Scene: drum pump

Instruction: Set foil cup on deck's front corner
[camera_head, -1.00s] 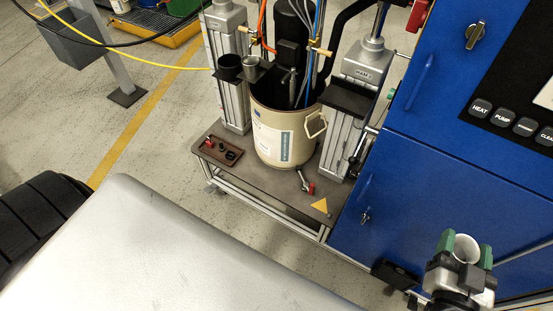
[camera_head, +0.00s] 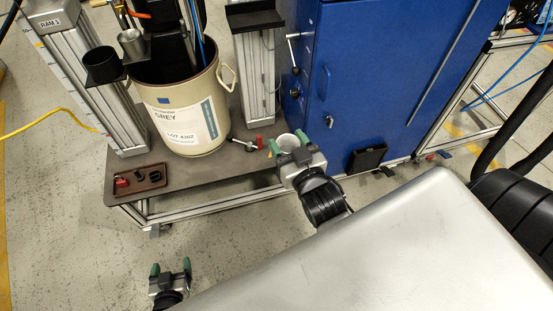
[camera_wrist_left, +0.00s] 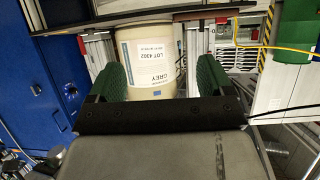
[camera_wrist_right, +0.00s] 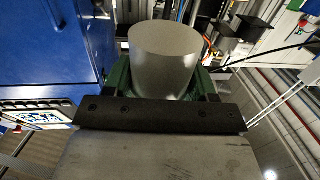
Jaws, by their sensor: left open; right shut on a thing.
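The foil cup (camera_head: 288,143) is held in my right gripper (camera_head: 289,148), shut around its sides. Its open mouth faces up in the head view, and its pale silvery wall fills the middle of the right wrist view (camera_wrist_right: 165,60). In the head view the cup overlaps the right front corner area of the grey-brown deck (camera_head: 215,172); whether it touches the deck cannot be told. My left gripper (camera_head: 171,268) is open and empty, low in front of the deck. The deck's corner is partly hidden behind my right gripper.
A beige drum (camera_head: 185,115) stands on the deck. A valve with a red handle (camera_head: 246,143) lies to its right. A brown tray (camera_head: 140,179) with small parts sits at the left front. A blue cabinet (camera_head: 370,80) rises to the right. Black and metal cups hang at the left ram.

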